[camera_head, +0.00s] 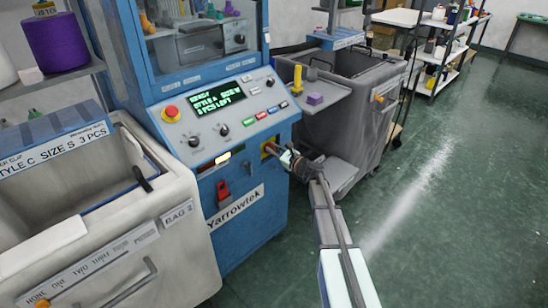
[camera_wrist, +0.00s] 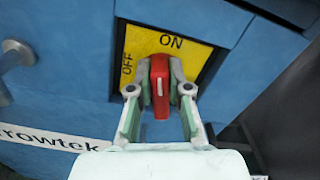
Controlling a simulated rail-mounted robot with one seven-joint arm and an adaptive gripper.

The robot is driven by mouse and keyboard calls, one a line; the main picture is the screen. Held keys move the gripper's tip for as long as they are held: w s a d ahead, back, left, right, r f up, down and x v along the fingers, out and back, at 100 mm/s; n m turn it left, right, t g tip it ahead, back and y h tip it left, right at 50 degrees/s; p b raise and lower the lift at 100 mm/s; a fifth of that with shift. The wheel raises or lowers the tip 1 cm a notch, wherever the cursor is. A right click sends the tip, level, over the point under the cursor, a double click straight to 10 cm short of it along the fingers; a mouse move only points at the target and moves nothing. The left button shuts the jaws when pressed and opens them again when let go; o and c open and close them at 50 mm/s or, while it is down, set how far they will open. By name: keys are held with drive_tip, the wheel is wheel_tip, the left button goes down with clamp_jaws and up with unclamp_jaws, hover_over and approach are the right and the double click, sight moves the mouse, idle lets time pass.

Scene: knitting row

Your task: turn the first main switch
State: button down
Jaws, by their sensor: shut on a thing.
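The main switch is a red handle (camera_wrist: 159,88) on a yellow plate (camera_wrist: 196,50) marked ON and OFF. In the wrist view the handle stands upright, its upper end toward ON; OFF is at the left. My gripper (camera_wrist: 160,80) is shut on the handle, one finger on each side. In the head view the yellow plate (camera_head: 268,149) is at the right of the blue Yarrowtek machine's front (camera_head: 262,210).
Above left is a control panel with a lit display (camera_head: 218,99), knobs, coloured buttons and a red stop button (camera_head: 171,111). A red part (camera_head: 222,192) sits lower on the front. A white bin (camera_head: 160,250) stands left, a grey bin (camera_head: 345,115) behind. The floor at right is clear.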

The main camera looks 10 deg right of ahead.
drive_tip(key=n+b, duration=0.1)
drive_tip(key=b, duration=0.1)
drive_tip(key=n+b, duration=0.2)
drive_tip(key=b, duration=0.1)
drive_tip(key=f+n+b, duration=0.1)
drive_tip(key=b, duration=0.2)
drive_tip(key=shift+s+a+f+n, duration=0.1)
drive_tip(key=shift+s+a+n, duration=0.15)
drive_tip(key=shift+n, duration=0.15)
drive_tip(key=n+b, duration=0.3)
drive_tip(key=b, duration=0.1)
drive_tip(key=n+b, duration=0.3)
drive_tip(key=b, duration=0.2)
drive_tip(key=n+b, duration=0.3)
drive_tip(key=b, duration=0.2)
drive_tip(key=shift+a+f, duration=0.2)
drive_tip(key=shift+f, duration=0.1)
drive_tip(key=shift+r+n+b, duration=0.1)
drive_tip(key=shift+n+b, duration=0.3)
drive_tip(key=c, duration=1.1)
unclamp_jaws()
drive_tip(key=shift+s, duration=0.15)
